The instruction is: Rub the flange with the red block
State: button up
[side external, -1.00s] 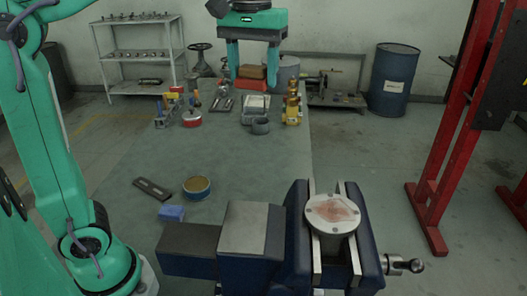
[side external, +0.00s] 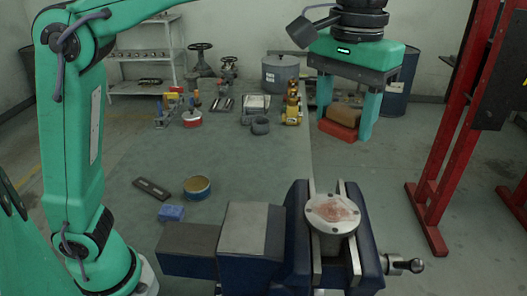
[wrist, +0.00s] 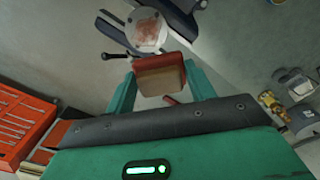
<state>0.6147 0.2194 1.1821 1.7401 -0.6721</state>
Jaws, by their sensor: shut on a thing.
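The red block (side external: 338,130) has a brown upper part and a red lower face. My gripper (side external: 346,122) is shut on it, a finger at each side, and holds it in the air. In the side view it appears above and behind the flange (side external: 321,206), clearly apart from it. The flange is a round grey disc with bolt holes and a reddish-brown patch on top. It sits upright between the jaws of a blue vise (side external: 299,232). In the wrist view the block (wrist: 160,78) is between my fingers, and the flange (wrist: 147,30) shows beyond it.
A blue block (side external: 171,213), a round tin (side external: 197,188) and a dark flat bar (side external: 151,188) lie on the bench left of the vise. Yellow bottles (side external: 292,108) and a grey pot (side external: 280,74) stand farther back. A red frame (side external: 462,120) stands at right.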

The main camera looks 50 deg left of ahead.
jog(key=shift+a+f, duration=0.1)
jog(key=shift+f, duration=2.15)
